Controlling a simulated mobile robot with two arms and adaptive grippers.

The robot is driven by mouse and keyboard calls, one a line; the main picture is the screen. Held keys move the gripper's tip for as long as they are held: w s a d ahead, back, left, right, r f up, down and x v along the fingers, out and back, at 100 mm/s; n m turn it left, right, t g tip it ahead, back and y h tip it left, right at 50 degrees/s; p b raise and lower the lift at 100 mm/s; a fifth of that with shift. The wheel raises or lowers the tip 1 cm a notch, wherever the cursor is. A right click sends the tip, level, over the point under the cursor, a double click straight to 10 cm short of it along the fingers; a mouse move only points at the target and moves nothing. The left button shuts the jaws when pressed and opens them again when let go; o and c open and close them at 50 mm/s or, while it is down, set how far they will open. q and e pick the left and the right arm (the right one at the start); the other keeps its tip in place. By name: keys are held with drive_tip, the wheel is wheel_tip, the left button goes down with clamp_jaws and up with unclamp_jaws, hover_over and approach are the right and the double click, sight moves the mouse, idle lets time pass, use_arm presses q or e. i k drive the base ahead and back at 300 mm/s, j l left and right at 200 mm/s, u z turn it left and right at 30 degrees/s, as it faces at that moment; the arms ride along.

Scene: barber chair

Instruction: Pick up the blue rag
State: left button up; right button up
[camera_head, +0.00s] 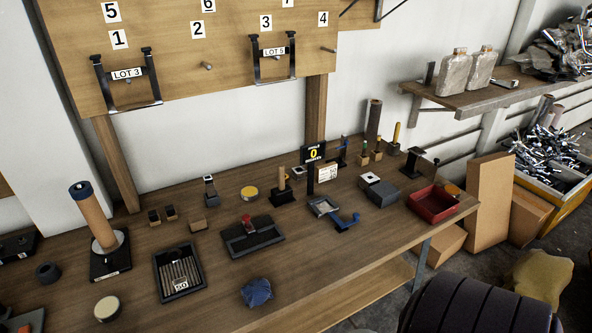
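A crumpled blue rag (256,292) lies on the wooden workbench (215,262), close to its front edge. The bench is bare just around it. The rag is to the right of a black tray (159,284) and in front of a black holder with a red knob (252,238). Neither of my grippers shows in the head view.
A round tin (107,308) sits at the front left, near an upright roll on a stand (96,222). A red bin (432,206) stands at the right end. A dark ribbed object (470,309) and yellowish cloth-like thing (539,277) are at the lower right.

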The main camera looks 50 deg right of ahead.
sight(258, 291)
drive_tip(key=z, duration=1.1)
